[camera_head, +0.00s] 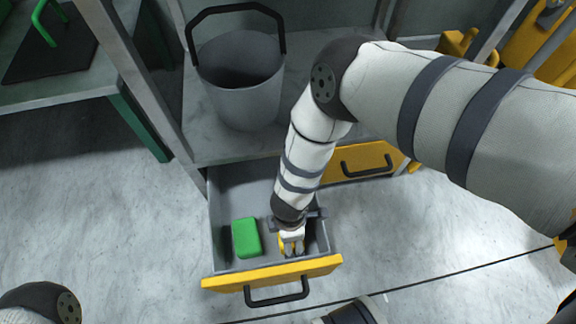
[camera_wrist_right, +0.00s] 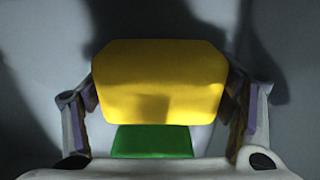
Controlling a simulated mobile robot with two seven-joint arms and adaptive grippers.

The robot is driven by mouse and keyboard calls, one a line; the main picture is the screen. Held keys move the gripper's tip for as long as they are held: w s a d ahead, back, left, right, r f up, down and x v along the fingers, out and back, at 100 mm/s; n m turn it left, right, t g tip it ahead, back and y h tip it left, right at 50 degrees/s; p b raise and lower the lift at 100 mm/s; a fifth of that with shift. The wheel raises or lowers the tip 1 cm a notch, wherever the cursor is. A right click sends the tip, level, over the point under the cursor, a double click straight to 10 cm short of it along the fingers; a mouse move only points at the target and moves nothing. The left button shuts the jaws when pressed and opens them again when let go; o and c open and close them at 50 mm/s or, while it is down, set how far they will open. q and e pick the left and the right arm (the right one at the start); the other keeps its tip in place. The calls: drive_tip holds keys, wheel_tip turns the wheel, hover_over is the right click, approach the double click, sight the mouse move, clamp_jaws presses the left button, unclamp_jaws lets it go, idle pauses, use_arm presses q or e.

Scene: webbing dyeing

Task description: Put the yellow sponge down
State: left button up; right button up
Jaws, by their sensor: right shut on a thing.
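My right gripper (camera_head: 291,250) reaches down into the open drawer (camera_head: 228,185). It is shut on the yellow sponge (camera_wrist_right: 160,80), which fills the space between the fingers in the right wrist view. In the head view only a small yellow edge shows beside the fingers, and the rest is hidden. I cannot tell whether the sponge touches the drawer floor. A green block (camera_head: 246,238) lies in the drawer, left of my right gripper. A green patch (camera_wrist_right: 152,141) shows just below the yellow sponge in the right wrist view.
The drawer has a yellow front (camera_head: 222,280) with a black handle (camera_head: 277,297). A grey bucket (camera_head: 240,90) stands on the shelf behind it. Another yellow drawer front (camera_head: 340,165) is on the right. The floor to the left is clear.

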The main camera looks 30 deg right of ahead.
use_arm(q)
drive_tip(key=shift+r, duration=0.1)
use_arm(e)
drive_tip(key=shift+r, duration=0.15)
drive_tip(key=o, duration=1.3)
drive_tip(key=shift+c, duration=0.2)
use_arm(q)
drive_tip(key=shift+t, duration=0.8)
drive_tip(key=r+p, duration=0.1)
drive_tip(key=p, duration=0.1)
drive_tip(key=w+r+p, duration=0.1)
drive_tip(key=r+p, duration=0.1)
drive_tip(key=w+r+p, duration=0.1)
drive_tip(key=p, duration=0.1)
drive_tip(key=shift+w+d+r+p, duration=0.15)
drive_tip(key=shift+w+r+p, duration=0.1)
drive_tip(key=shift+p, duration=0.15)
use_arm(e)
wheel_tip(320, 180, up, 12)
drive_tip(key=shift+a, duration=0.1)
